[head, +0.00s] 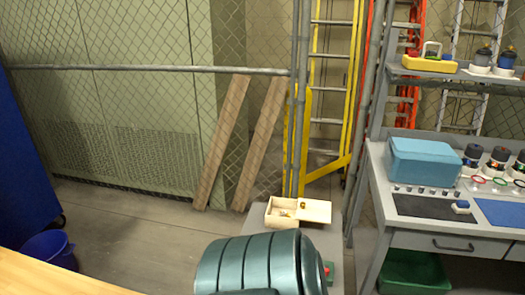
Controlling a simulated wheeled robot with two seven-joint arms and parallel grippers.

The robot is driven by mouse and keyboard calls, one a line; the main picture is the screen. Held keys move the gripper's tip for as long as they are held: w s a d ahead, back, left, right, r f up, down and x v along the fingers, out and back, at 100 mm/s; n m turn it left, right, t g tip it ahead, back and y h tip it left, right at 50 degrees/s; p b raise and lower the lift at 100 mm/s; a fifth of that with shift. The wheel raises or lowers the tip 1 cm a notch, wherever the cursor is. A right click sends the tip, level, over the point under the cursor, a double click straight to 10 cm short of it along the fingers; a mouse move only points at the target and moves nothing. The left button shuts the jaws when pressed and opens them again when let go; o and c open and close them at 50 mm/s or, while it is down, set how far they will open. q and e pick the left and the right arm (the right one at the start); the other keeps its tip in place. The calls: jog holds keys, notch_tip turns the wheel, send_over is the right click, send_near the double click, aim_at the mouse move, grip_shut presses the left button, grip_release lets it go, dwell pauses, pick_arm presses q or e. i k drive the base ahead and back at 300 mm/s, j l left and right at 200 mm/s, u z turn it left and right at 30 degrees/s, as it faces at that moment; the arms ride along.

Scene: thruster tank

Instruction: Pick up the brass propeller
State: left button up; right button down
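A small open wooden box (281,207) stands on a grey surface (236,247) near the middle of the head view, with a flat pale wooden piece (318,211) at its right side. Small brass-coloured items (287,214) lie inside the box, and another small dark-gold spot (303,206) shows by its right edge. They are too small for me to tell which is the brass propeller. Neither of my grippers is in view.
A large teal ribbed rounded body (248,264) fills the bottom centre, in front of the box. A workbench (452,238) with a blue case (421,160) stands at right. A wooden top (45,278) and blue bucket (48,249) are lower left. Two planks (222,140) (258,145) lean behind.

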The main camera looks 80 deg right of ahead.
aim_at(284, 214)
jog(key=z, duration=2.9)
jog(key=l+u, duration=0.25)
jog(key=i+l+u, duration=0.1)
jog(key=l+u, duration=0.15)
